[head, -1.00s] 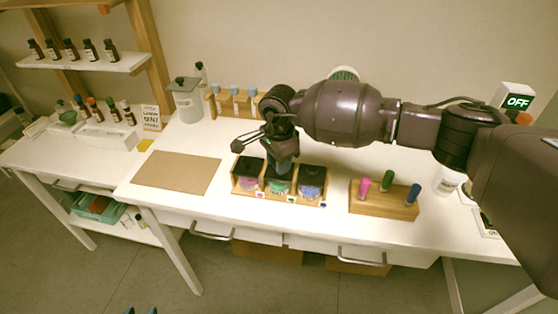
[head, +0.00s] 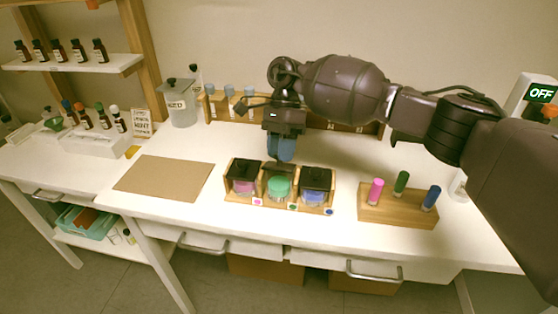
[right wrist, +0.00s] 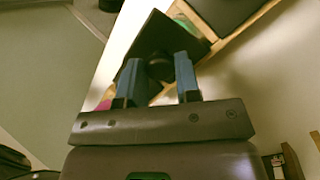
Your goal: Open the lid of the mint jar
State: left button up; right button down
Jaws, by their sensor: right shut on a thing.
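The mint jar (head: 279,187) with green contents is the middle jar in a wooden holder (head: 232,202). My right gripper (head: 281,158) points down above it, with its blue fingers shut on the black knob of the jar's lid. In the right wrist view, the knob sits between the fingertips of the right gripper (right wrist: 159,72), and the square black lid (right wrist: 148,38) spreads beyond it. Green shows past the lid's edge, so the lid looks shifted or raised. The exact gap is hard to see. My left gripper is not in view.
Black-lidded jars with pink (head: 243,184) and blue contents (head: 315,189) flank the mint jar closely. A wooden block (head: 398,211) with three coloured vials stands at right. A brown mat (head: 165,178) lies at left on clear white table. A grey canister (head: 180,103) stands behind.

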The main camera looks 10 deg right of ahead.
jog(key=shift+w+f+b, duration=0.2)
jog(key=shift+f+b, duration=0.1)
jog(key=shift+w+d+r+g+b, duration=0.1)
jog(key=shift+r+g+b, duration=0.2)
jog(key=shift+g+b, duration=0.2)
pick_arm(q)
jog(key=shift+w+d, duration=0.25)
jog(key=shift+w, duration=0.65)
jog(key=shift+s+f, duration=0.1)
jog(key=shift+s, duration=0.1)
pick_arm(e)
jog(key=shift+r, duration=0.1)
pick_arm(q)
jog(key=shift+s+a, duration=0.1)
pick_arm(e)
jog(key=c, duration=0.8)
grip_release()
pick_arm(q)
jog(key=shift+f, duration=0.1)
